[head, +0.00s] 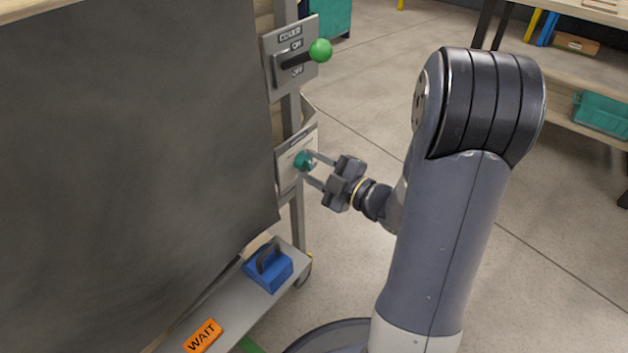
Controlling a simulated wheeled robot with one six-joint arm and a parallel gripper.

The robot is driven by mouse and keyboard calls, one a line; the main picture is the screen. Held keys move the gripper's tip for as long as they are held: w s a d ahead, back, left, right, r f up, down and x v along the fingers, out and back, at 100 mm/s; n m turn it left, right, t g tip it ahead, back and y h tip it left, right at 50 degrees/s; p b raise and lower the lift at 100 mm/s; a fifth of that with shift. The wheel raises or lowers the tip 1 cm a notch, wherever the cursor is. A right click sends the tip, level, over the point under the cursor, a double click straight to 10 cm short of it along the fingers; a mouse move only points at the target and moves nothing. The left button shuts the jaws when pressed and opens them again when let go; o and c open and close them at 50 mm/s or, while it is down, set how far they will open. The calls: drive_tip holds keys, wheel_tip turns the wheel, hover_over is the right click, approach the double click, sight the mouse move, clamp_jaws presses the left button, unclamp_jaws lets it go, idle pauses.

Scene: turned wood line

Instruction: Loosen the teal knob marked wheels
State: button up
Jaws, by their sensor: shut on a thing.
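The teal knob (302,161) sits on a pale plate (287,172) fixed to the grey upright post of the cart. A dark label strip runs along the top of the plate, too small to read. My gripper (308,168) reaches in from the right, its fingers at the plate around the knob. It is shut on the knob. The near finger and the knob's small size hide the exact contact.
Above is a switch plate with a green-balled lever (320,50), marked ON and OFF. A dark sheet (130,150) hangs at left. Below, a shelf (232,310) bears a blue block with a handle (268,268) and an orange WAIT sign (203,337).

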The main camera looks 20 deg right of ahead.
drive_tip(key=n+b, duration=0.2)
drive_tip(key=shift+f+n+b, duration=0.25)
drive_tip(key=shift+n+b, duration=0.05)
drive_tip(key=shift+b, duration=0.05)
drive_tip(key=shift+r+n+b, duration=0.15)
drive_tip(key=shift+n+b, duration=0.5)
drive_tip(key=shift+n, duration=0.85)
drive_tip(key=o, duration=1)
drive_tip(key=shift+s+d, duration=0.1)
drive_tip(key=p+v, duration=0.2)
drive_tip(key=v, duration=0.8)
drive_tip(key=shift+s, duration=0.25)
drive_tip(key=shift+w, duration=0.15)
drive_tip(key=shift+b+x, duration=1.05)
drive_tip(key=shift+x, duration=4.2)
